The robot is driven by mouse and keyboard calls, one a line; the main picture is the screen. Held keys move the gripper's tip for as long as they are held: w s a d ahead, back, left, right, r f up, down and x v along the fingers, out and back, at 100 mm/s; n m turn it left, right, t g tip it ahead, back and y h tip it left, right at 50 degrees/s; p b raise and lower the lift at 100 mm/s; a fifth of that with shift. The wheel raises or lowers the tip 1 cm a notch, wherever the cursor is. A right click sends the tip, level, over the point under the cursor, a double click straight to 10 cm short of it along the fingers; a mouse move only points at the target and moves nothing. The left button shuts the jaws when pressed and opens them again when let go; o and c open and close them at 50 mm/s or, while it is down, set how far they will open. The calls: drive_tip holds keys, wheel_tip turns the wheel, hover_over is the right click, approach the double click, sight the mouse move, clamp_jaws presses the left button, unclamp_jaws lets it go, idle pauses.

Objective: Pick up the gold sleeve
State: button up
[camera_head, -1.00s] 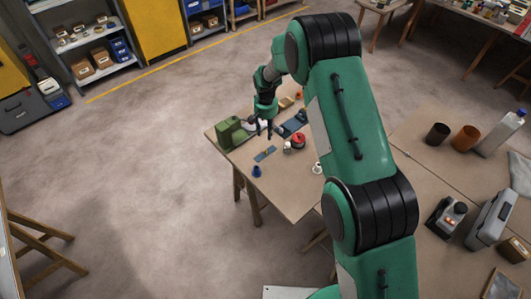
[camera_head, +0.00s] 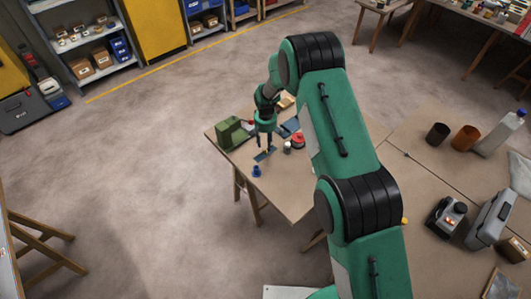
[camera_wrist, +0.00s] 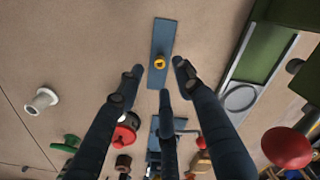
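The gold sleeve (camera_wrist: 160,62) is a small yellow ring-like piece on a flat blue-grey strip (camera_wrist: 161,35) lying on the tabletop. In the head view the strip (camera_head: 264,155) lies under my fingers, and the sleeve is too small to make out clearly. My gripper (camera_head: 265,145) points down over the strip. In the wrist view its dark fingers (camera_wrist: 160,72) are spread, with the sleeve just beyond the gap between their tips. The gripper is open and holds nothing. I cannot tell the exact height of the fingertips above the sleeve.
A green boxy item (camera_head: 230,132) stands at the table's left edge. A blue cone-shaped piece (camera_head: 257,171) stands near the strip. A red item (camera_head: 298,139) sits to the right. A white flanged piece (camera_wrist: 42,100) stands on bare tabletop.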

sight(266, 151)
drive_tip(key=shift+a+f, duration=0.1)
drive_tip(key=shift+f, duration=2.5)
drive_tip(key=shift+s, duration=0.1)
drive_tip(key=shift+c, duration=0.5)
clamp_jaws()
